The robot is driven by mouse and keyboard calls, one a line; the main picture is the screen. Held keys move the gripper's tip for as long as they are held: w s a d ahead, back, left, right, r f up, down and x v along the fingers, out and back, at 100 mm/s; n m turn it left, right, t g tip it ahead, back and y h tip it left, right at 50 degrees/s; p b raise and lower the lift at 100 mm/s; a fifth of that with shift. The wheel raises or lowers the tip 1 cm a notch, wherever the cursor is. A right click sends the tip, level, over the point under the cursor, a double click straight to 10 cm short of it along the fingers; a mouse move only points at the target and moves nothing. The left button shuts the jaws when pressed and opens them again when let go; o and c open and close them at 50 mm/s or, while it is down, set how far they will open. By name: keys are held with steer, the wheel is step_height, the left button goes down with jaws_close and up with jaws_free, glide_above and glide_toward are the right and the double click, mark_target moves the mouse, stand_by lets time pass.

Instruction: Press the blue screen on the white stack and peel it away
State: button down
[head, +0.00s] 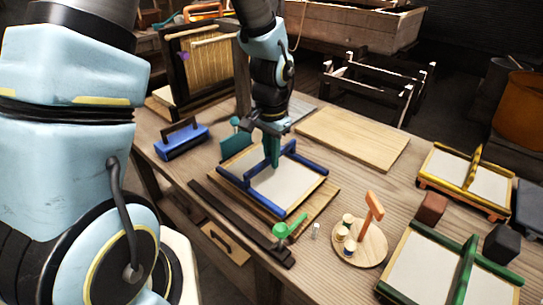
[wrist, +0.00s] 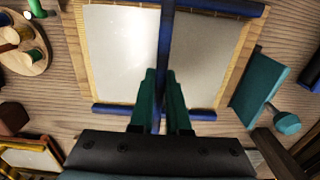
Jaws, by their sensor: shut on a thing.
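The blue screen (head: 254,195) is a blue frame with a raised bar across its middle. It sits over a pale white sheet surface (head: 290,187) on a wooden board in the middle of the bench. My gripper (head: 273,155) is above it, with its green fingers shut on the blue crossbar. In the wrist view the two green fingers (wrist: 161,100) stand on either side of the blue bar (wrist: 165,50), with white panels to both sides. The underside of the screen is hidden, so I cannot tell whether it touches the white stack.
A bare wooden board (head: 353,138) lies behind. A yellow frame (head: 438,172) and a green frame (head: 412,236) stand at right. A round tray (head: 372,252) with small jars and a green-knobbed tool (head: 281,230) are in front.

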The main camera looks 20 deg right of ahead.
steer(key=shift+r+p, duration=1.05)
steer(key=shift+r, duration=0.15)
steer(key=shift+r, duration=0.1)
step_height(320, 180, up, 7)
steer(key=p, duration=0.6)
